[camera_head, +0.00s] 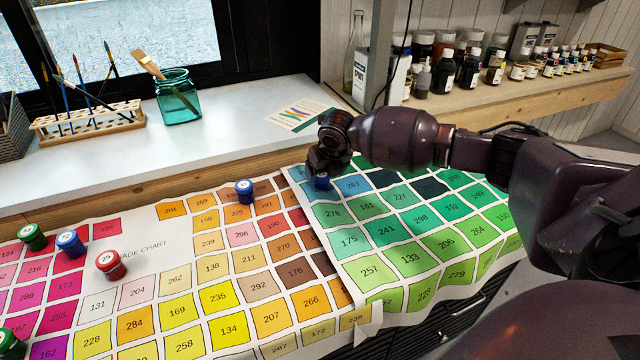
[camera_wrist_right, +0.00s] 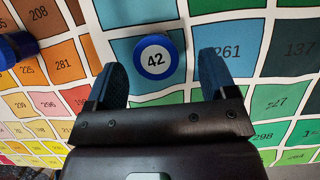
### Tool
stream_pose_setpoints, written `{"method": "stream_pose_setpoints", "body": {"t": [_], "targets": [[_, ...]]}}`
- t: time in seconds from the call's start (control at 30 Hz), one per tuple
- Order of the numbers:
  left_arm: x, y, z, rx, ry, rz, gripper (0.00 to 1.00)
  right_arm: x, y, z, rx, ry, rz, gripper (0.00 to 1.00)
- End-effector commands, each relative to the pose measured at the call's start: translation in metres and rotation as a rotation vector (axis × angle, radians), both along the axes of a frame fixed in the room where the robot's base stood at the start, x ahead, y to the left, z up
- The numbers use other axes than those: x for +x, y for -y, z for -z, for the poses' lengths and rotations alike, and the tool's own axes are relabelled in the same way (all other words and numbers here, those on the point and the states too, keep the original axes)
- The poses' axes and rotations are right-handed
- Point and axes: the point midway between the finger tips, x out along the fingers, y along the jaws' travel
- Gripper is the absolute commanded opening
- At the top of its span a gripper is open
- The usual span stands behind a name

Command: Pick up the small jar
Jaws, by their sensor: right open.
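The small jar at my right gripper is blue with a round white label reading 42; in the right wrist view the jar (camera_wrist_right: 156,57) stands between the two spread fingers, with a gap on each side. In the head view this jar (camera_head: 321,181) shows just below my right gripper (camera_head: 322,165), partly hidden by it. My right gripper (camera_wrist_right: 165,75) is open and empty, pointing down at the jar. My left gripper is not in view.
Other small jars stand on the colour chart (camera_head: 150,246): a blue jar (camera_head: 245,191), another blue jar (camera_head: 70,242), a red jar (camera_head: 110,264) and a green jar (camera_head: 33,236). A teal glass (camera_head: 179,98) and brush rack (camera_head: 88,122) stand on the white sill. Bottles line the right shelf.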

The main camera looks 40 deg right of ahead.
Motion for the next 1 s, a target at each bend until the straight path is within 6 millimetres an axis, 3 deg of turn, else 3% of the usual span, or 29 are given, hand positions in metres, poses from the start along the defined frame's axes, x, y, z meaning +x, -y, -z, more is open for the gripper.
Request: {"method": "stream_pose_setpoints", "body": {"t": [0.4,0.67,1.0], "targets": [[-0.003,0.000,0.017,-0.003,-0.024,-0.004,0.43,0.017,0.000,0.045,0.000,-0.003,0.001,0.78],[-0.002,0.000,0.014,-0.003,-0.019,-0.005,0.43,0.020,0.001,0.045,-0.001,0.003,0.000,0.78],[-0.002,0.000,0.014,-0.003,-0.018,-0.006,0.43,0.020,0.001,0.045,-0.001,0.003,0.000,0.29]]}}
